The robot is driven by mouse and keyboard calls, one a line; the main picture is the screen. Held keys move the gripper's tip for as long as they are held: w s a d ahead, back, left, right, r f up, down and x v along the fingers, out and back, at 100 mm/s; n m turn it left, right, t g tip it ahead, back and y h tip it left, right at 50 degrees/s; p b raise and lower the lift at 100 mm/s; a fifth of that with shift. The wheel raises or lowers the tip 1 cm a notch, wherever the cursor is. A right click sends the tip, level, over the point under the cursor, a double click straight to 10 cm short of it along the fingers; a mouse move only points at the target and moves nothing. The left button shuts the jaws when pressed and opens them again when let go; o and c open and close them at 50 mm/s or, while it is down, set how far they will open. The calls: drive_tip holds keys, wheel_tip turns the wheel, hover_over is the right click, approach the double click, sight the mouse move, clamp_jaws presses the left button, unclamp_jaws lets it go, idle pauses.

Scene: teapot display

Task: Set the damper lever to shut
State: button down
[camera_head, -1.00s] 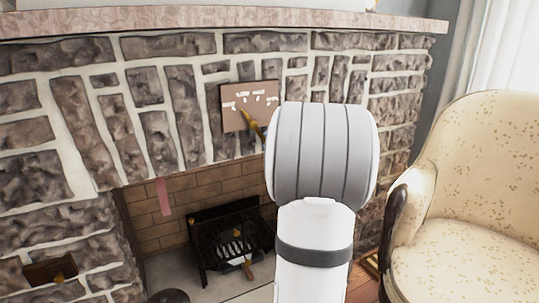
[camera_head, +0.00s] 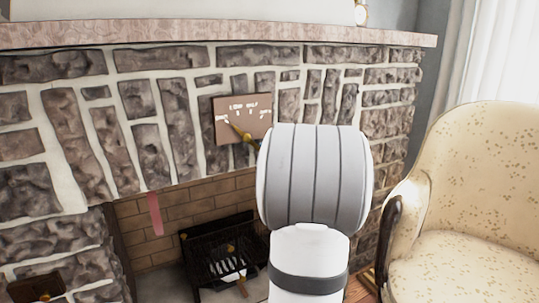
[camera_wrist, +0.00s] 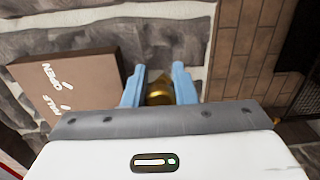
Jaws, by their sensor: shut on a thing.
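The damper plate (camera_head: 240,107) is a brown square with white lettering, set on the stone face of the fireplace. A brass damper lever (camera_head: 243,134) runs across its lower part, its thin end pointing up and left. In the wrist view the plate (camera_wrist: 85,75) is at the left, with the word OPEN readable and a second label partly cut off. My gripper (camera_wrist: 158,72) has its blue fingers on either side of the brass lever end (camera_wrist: 159,94), shut on it. In the head view my arm hides the fingers.
A stone mantel shelf (camera_head: 180,32) runs above. Below is the brick firebox with a black grate (camera_head: 222,248) and a pink strip (camera_head: 155,214). A cream armchair (camera_head: 475,190) stands close at the right.

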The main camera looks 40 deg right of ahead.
drive_tip(key=shift+a+r, duration=0.1)
drive_tip(key=shift+r, duration=0.35)
drive_tip(key=c, duration=1.3)
unclamp_jaws()
drive_tip(key=shift+c, duration=0.2)
drive_tip(key=shift+o, duration=0.8)
drive_tip(key=shift+f, duration=0.2)
drive_tip(key=p+v, duration=0.2)
drive_tip(key=v, duration=0.6)
